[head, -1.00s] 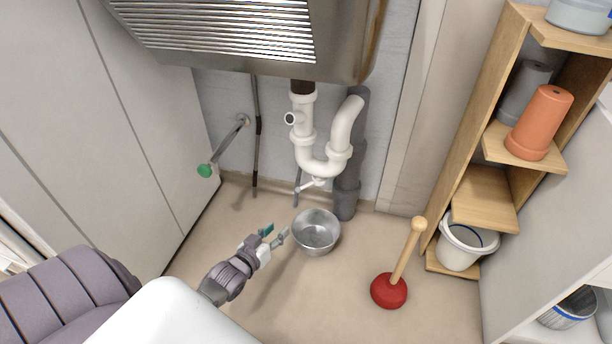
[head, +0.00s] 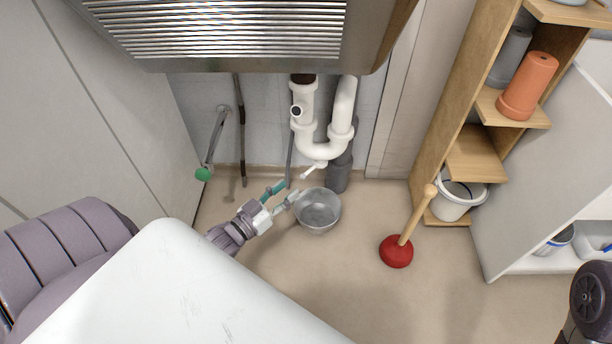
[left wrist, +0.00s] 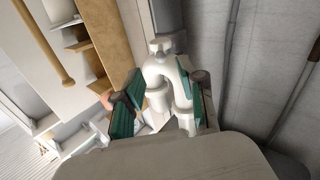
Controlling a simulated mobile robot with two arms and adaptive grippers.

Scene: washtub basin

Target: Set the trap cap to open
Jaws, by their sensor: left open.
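A white U-shaped trap (head: 324,152) hangs under the metal basin. The trap cap (head: 314,171) is a small white piece with a handle at the bottom of the bend, pointing down to the left. The left wrist view shows the trap (left wrist: 166,68) ahead, upside down, with the cap (left wrist: 158,45) at its bend. My left gripper (head: 285,190) is open and empty, below and left of the cap, apart from it. Its teal-padded fingers also show in the left wrist view (left wrist: 160,92), spread on either side of the trap in the picture. My right gripper is not seen.
A metal bowl (head: 318,211) stands on the floor below the trap, close to my left gripper. The basin (head: 240,45) overhangs. A plunger (head: 397,251) and wooden shelf (head: 476,155) are at right.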

